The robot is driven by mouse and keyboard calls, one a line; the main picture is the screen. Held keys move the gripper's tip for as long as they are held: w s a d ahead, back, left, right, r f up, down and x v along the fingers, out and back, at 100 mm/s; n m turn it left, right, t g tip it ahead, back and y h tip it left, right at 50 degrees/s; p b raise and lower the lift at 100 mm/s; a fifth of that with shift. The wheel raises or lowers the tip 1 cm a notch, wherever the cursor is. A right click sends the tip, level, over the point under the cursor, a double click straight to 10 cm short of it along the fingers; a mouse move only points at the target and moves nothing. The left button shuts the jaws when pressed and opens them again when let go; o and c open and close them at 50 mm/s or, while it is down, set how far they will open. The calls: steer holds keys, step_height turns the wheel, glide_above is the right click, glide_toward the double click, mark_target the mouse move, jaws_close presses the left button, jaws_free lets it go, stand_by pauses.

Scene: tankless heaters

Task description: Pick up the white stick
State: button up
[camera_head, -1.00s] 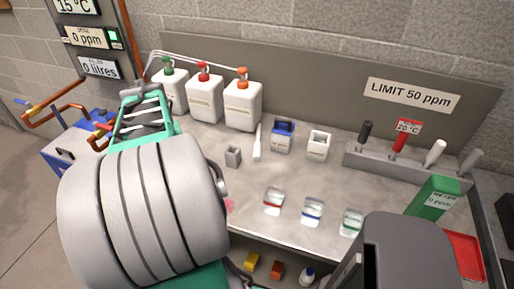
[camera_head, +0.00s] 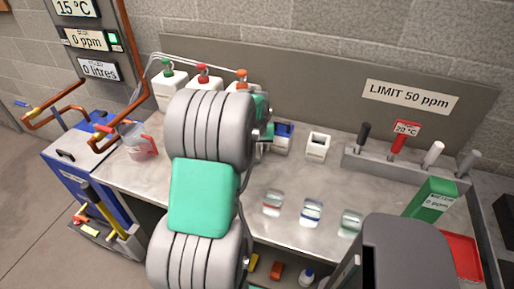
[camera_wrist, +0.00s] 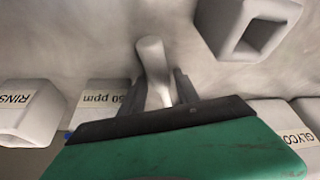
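The white stick (camera_wrist: 152,65) lies on the grey worktop in the wrist view, its wider rounded end toward the top of the picture. My gripper (camera_wrist: 158,74) is low over the worktop, with one dark finger on each side of the stick. The fingers look open, with a narrow gap beside the stick; whether either one touches it is hard to tell. In the head view my arm hides the stick and most of my gripper.
Beyond my gripper are the RINSE container (camera_wrist: 28,112), a ppm-labelled container (camera_wrist: 100,95) and the GLYCO bottle (camera_wrist: 290,122). Small glass dishes (camera_head: 312,212) stand nearer the worktop's front. A rack (camera_head: 405,166) holds several handles.

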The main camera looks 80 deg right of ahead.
steer(key=shift+c, duration=0.5)
jaws_close()
steer(key=shift+r, duration=0.1)
